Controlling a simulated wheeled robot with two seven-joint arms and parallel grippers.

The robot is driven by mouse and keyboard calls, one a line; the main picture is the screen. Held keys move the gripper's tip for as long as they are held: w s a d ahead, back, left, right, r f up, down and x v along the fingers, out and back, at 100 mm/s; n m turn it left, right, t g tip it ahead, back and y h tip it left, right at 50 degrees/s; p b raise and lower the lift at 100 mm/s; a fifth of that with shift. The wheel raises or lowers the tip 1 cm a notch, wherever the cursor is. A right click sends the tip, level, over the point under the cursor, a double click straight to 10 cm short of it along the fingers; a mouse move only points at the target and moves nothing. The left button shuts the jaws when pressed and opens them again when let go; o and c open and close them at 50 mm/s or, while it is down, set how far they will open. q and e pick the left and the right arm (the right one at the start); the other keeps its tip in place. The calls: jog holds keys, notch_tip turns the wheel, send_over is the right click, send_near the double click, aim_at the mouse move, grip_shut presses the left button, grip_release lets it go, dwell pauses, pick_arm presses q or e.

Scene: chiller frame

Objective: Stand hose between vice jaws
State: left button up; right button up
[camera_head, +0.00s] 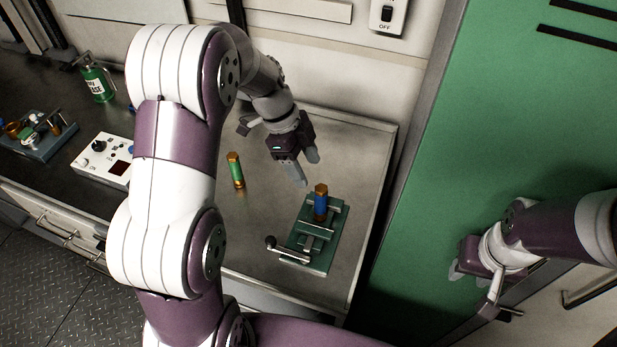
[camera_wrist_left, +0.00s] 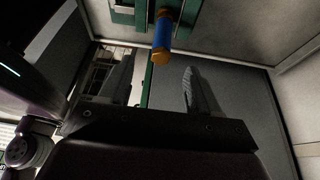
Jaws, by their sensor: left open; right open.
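A short blue hose (camera_head: 320,203) with brass-coloured ends stands upright at the green vice (camera_head: 327,262), at the jaws' far end. My left gripper (camera_head: 307,170) is open and empty, just behind and to the left of the hose, apart from it. In the left wrist view the blue hose (camera_wrist_left: 162,36) shows beyond the open fingers (camera_wrist_left: 158,82), with part of the vice (camera_wrist_left: 122,14) at the top. A green hose (camera_head: 236,172) with brass ends stands on the worktop left of the vice. My right gripper (camera_head: 474,288) is open and empty before the green panel.
The grey worktop (camera_head: 358,150) is clear around the vice, with a raised edge at the right. A white control box (camera_head: 104,160), a green bottle (camera_head: 97,82) and another fixture (camera_head: 40,135) stand at the left. The vice handle (camera_head: 285,248) sticks out leftward.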

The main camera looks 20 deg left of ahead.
pick_arm(q)
jog(key=s+a+n+t+y, duration=0.2)
jog(key=s+n+y, duration=0.2)
jog(key=s+n, duration=1)
jog(key=n, duration=0.4)
jog(key=shift+f+n, duration=0.3)
jog(key=shift+f, duration=0.05)
jog(key=shift+d, duration=0.1)
jog(key=shift+s, duration=0.1)
